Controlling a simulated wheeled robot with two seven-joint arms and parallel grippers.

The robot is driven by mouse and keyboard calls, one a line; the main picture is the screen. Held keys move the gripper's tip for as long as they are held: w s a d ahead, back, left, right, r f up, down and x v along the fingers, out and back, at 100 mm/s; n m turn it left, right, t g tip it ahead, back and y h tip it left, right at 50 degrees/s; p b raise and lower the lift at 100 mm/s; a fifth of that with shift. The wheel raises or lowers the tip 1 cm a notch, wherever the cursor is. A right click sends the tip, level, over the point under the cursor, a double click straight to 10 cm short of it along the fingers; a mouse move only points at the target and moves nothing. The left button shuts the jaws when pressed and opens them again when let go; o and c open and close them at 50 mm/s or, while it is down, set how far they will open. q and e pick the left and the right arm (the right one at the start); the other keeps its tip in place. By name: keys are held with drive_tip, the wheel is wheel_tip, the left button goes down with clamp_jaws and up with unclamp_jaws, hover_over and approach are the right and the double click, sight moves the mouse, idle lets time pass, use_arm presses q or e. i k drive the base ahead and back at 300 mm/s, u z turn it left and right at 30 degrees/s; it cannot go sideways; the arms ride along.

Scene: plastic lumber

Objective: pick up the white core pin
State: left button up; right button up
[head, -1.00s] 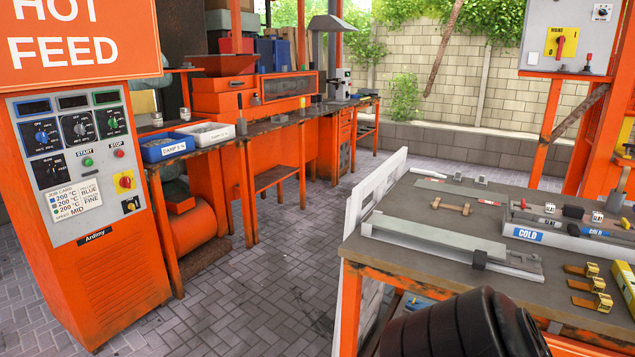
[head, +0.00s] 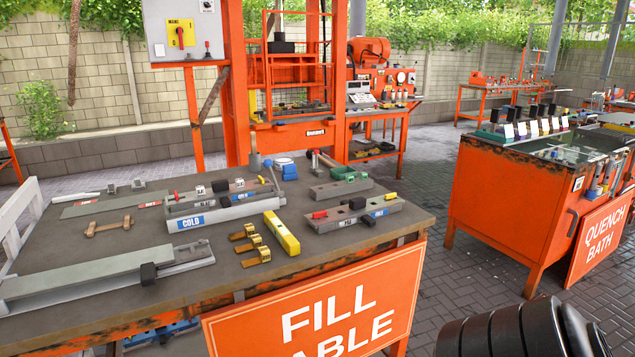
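A thin white rod (head: 76,197) lies flat near the back left edge of the fill table (head: 225,272); it looks like the white core pin, but it is too small to be sure. Two small grey blocks (head: 125,187) stand just right of it, and a flat grey plate with a red label (head: 105,205) lies in front of it.
A tray marked COLD (head: 222,213), a yellow level (head: 282,233), brass clamps (head: 255,252) and a long grey mould (head: 75,277) occupy the table. A white slatted panel (head: 20,215) stands at its left. The orange quench bath (head: 515,205) stands right, across a paved gap.

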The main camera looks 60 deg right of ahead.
sight(200, 189)
drive_tip(key=z, duration=2.1)
